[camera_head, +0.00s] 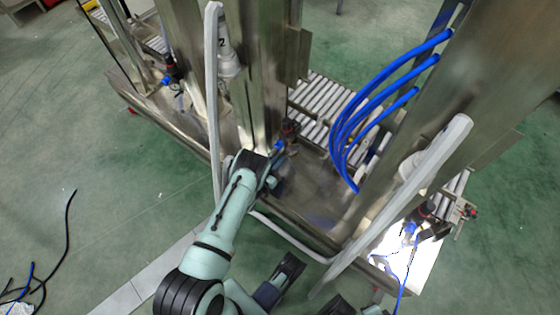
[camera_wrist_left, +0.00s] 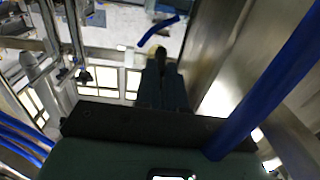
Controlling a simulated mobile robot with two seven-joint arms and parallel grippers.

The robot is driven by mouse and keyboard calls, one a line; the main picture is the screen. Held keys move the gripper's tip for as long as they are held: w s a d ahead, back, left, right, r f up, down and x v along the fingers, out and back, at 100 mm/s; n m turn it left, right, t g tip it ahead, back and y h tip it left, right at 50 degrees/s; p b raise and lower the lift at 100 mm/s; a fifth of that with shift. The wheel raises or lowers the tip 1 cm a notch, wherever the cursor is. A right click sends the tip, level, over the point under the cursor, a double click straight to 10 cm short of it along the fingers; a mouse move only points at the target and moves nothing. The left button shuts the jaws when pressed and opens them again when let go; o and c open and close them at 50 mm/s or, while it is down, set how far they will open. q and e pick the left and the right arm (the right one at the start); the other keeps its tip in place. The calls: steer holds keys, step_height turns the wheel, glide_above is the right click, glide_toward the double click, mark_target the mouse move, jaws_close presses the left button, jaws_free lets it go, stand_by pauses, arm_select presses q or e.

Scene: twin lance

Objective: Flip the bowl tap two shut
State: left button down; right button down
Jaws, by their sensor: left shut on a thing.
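My left gripper (camera_head: 271,168) reaches in from the lower left to the middle machine station. It also shows in the left wrist view (camera_wrist_left: 160,72), its dark fingers close together on a small dark part at their tips. I cannot tell for certain whether that part is the bowl tap two. Beside the gripper in the head view is a dark fitting (camera_head: 290,129) with a blue piece. Above stands a white bowl (camera_head: 228,62) marked 2. Dark pieces (camera_head: 280,280) at the bottom may be my right gripper; its jaws are unclear.
A grey rail (camera_head: 213,100) stands close left of my arm, and another slants at right (camera_head: 420,170). Blue hoses (camera_head: 352,125) hang right of the gripper. Roller conveyors (camera_head: 320,100) lie behind. Black cables (camera_head: 68,230) lie on the green floor at left.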

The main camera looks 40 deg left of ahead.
arm_select(q)
steer(key=shift+s+a+f+m+h, duration=0.15)
steer(key=shift+m+h, duration=0.25)
steer(key=shift+h, duration=0.2)
arm_select(e)
steer(key=shift+w, duration=0.1)
arm_select(q)
steer(key=c, duration=1.2)
jaws_free()
